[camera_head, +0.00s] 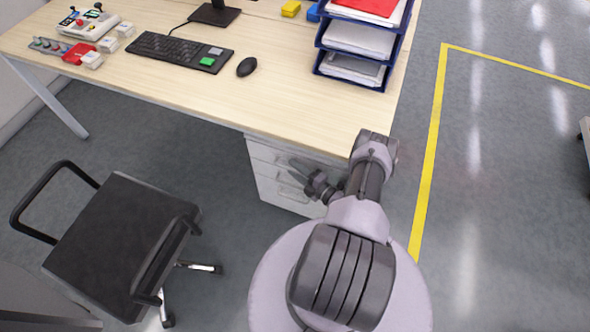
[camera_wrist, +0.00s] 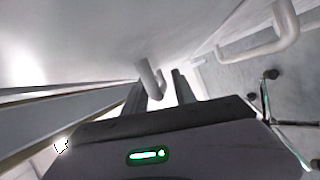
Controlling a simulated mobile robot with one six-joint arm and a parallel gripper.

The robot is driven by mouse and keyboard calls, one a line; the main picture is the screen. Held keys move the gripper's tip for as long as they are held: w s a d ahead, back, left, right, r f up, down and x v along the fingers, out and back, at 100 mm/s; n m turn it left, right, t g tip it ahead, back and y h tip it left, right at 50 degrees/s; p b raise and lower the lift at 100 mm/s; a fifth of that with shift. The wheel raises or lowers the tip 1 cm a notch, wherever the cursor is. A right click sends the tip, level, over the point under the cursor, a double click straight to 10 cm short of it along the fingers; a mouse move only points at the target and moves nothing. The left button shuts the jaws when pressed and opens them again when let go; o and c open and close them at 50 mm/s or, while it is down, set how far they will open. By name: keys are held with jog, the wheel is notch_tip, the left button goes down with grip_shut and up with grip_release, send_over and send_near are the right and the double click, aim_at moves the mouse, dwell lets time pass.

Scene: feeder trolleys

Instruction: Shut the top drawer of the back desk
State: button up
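The back desk (camera_head: 240,90) has a light wooden top. A white drawer unit (camera_head: 275,185) stands under its front edge, with grey bar handles. My arm partly covers the unit, and I cannot tell how far out the top drawer is. My gripper (camera_head: 301,168) is at the front of the unit, near the upper handles. In the wrist view the dark fingers of my gripper (camera_wrist: 160,92) stand apart. A grey handle (camera_wrist: 149,78) shows at the gap between them; I cannot tell whether they touch it. Another handle (camera_wrist: 265,48) lies farther right on the white front.
A black office chair (camera_head: 120,240) stands left of my base. On the desk are a keyboard (camera_head: 175,50), a mouse (camera_head: 247,66) and a blue tray stack (camera_head: 350,72). A yellow line (camera_head: 432,150) marks the open floor at right.

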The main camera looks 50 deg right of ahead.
notch_tip(320, 180, up, 4)
jog(key=p, duration=0.2)
jog(key=shift+d+p, duration=0.1)
jog(key=shift+p, duration=0.25)
jog(key=o, duration=0.8)
jog(key=s+a+p, duration=0.1)
jog(key=s+a, duration=0.2)
jog(key=s, duration=0.1)
jog(key=s+a+p, duration=0.1)
jog(key=s+a, duration=0.2)
jog(key=s, duration=0.1)
jog(key=s+a+r+p, duration=0.1)
jog(key=s+a, duration=0.2)
jog(key=s, duration=0.2)
jog(key=shift+a+r+p, duration=0.1)
jog(key=shift+a+p, duration=0.05)
jog(key=shift+p, duration=0.25)
